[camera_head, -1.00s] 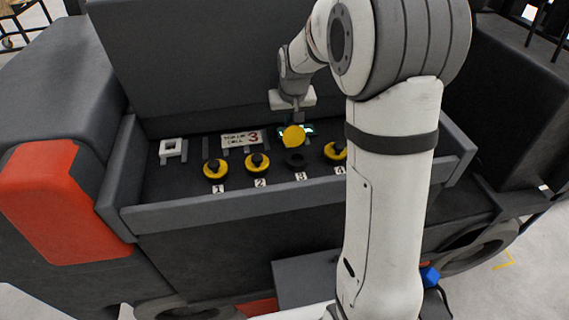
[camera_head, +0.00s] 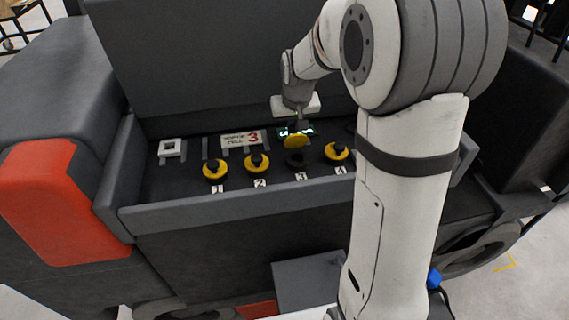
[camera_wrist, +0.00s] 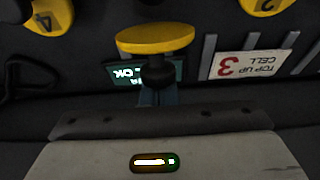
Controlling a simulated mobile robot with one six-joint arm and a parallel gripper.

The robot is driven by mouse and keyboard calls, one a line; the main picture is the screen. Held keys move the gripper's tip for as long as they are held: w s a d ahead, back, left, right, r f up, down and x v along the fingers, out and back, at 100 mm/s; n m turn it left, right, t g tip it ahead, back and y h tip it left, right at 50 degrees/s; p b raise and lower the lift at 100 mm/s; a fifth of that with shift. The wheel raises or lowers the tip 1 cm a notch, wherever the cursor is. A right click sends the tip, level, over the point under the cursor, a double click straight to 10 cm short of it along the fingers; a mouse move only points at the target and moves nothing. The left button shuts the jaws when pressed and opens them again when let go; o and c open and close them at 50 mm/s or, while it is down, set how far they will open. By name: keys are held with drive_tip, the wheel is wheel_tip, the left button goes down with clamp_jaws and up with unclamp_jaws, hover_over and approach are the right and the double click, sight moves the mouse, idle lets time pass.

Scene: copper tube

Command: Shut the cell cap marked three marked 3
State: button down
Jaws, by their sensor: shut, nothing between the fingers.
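The cap of cell 3 (camera_head: 296,142) is a yellow disc, open and tilted, over the rear of the dark round opening (camera_head: 295,159) above the label 3 (camera_head: 301,176). In the wrist view the cap (camera_wrist: 158,39) shows nearly edge-on, with a dark knob (camera_wrist: 155,68) on the side facing my gripper. My gripper (camera_head: 297,124) is shut and empty just behind the cap. Its fingers also show in the wrist view (camera_wrist: 158,92), close to the knob; I cannot tell whether they touch it.
Yellow caps 1 (camera_head: 214,169), 2 (camera_head: 257,163) and 4 (camera_head: 337,151) sit on their cells in the same row. A card reading "top up cell 3" (camera_head: 243,139) and a lit display (camera_wrist: 183,71) lie behind. The tray's front wall (camera_head: 240,203) borders the row.

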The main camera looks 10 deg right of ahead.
sight(298, 137)
drive_tip(key=shift+s+b, duration=0.8)
drive_tip(key=shift+s, duration=2.35)
drive_tip(key=shift+s+f, duration=0.1)
drive_tip(key=shift+s, duration=0.05)
drive_tip(key=shift+s+f, duration=0.1)
drive_tip(key=shift+f, duration=0.05)
wheel_tip(298, 137, up, 2)
drive_tip(key=shift+r+p, duration=0.1)
drive_tip(key=shift+p, duration=0.6)
wheel_tip(298, 137, up, 6)
drive_tip(key=p, duration=0.4)
drive_tip(key=shift+r, duration=0.2)
drive_tip(key=shift+s, duration=0.1)
